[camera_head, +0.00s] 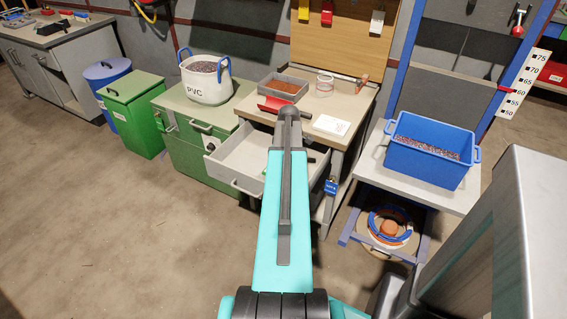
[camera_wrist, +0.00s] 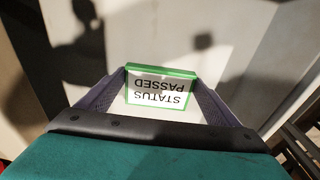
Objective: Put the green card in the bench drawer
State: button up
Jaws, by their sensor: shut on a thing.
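The green card (camera_wrist: 160,73) shows in the wrist view as a white plate with a green border and the upside-down words "STATUS PASSED". My gripper (camera_wrist: 158,95) is shut on it, with one dark finger at each side edge. The bench drawer (camera_head: 232,185) is pulled open below the bench top in the head view.
The bench top (camera_head: 345,103) holds a tray of brown granules (camera_head: 283,86), a red tool and a white sheet (camera_head: 332,125). A green cabinet (camera_head: 190,112) with a white PVC tub (camera_head: 207,85) stands left. A blue crate (camera_head: 431,158) stands on a table at right. Floor at left is clear.

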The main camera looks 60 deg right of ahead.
jog(key=shift+s+a+f, duration=0.1)
jog(key=shift+s+f, duration=0.05)
jog(key=shift+f, duration=0.4)
jog(key=o, duration=1.1)
jog(key=shift+f, duration=0.1)
jog(key=shift+r, duration=0.85)
notch_tip(320, 180, up, 12)
jog(key=s, duration=0.1)
